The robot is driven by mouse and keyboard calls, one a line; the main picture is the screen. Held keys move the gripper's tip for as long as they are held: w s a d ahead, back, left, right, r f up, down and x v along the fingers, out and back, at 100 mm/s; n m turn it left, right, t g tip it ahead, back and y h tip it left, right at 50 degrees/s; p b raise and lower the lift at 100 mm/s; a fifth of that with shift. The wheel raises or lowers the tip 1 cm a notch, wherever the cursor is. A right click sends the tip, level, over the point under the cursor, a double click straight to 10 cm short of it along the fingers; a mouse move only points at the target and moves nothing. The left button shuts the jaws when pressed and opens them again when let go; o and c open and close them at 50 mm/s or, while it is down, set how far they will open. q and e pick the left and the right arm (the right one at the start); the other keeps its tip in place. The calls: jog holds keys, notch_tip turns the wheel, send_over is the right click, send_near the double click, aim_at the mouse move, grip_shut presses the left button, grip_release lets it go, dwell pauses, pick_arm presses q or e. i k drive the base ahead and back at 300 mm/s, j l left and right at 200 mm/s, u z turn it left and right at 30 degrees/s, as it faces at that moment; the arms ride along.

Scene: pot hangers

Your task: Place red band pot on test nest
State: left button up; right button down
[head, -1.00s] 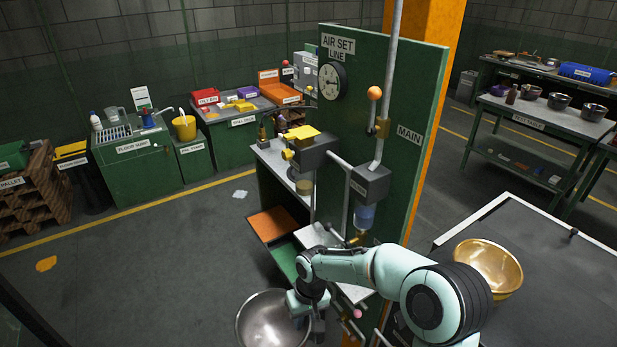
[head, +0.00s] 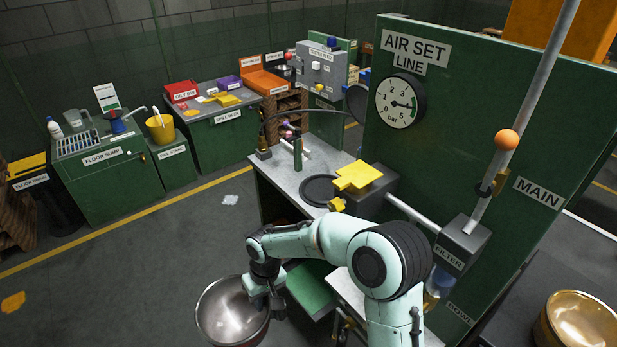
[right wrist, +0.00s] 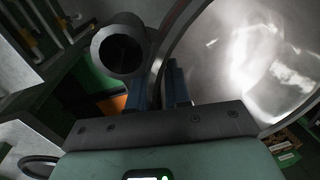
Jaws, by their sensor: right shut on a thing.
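A shiny steel pot (head: 225,312), bowl-shaped, hangs at the lower middle of the head view. My right gripper (head: 273,299) is shut on its rim at the right side and holds it above the floor. In the right wrist view the pot (right wrist: 255,50) fills the upper right, with its rim between the fingers (right wrist: 164,88). My left gripper is out of view.
The green AIR SET LINE panel (head: 480,130) stands to the right, with a filter block (head: 462,243) and pipe. A yellow plate (head: 357,176) sits above the bench's right side. A brass bowl (head: 580,322) is at lower right. Floor at left is open.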

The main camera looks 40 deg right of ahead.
aim_at(321, 192)
jog(key=i, duration=1.3)
jog(key=i+z, duration=0.1)
jog(key=i, duration=0.5)
jog(key=i+j+z, duration=0.1)
jog(key=i, duration=0.5)
jog(key=z, duration=1.35)
jog(key=j, duration=0.1)
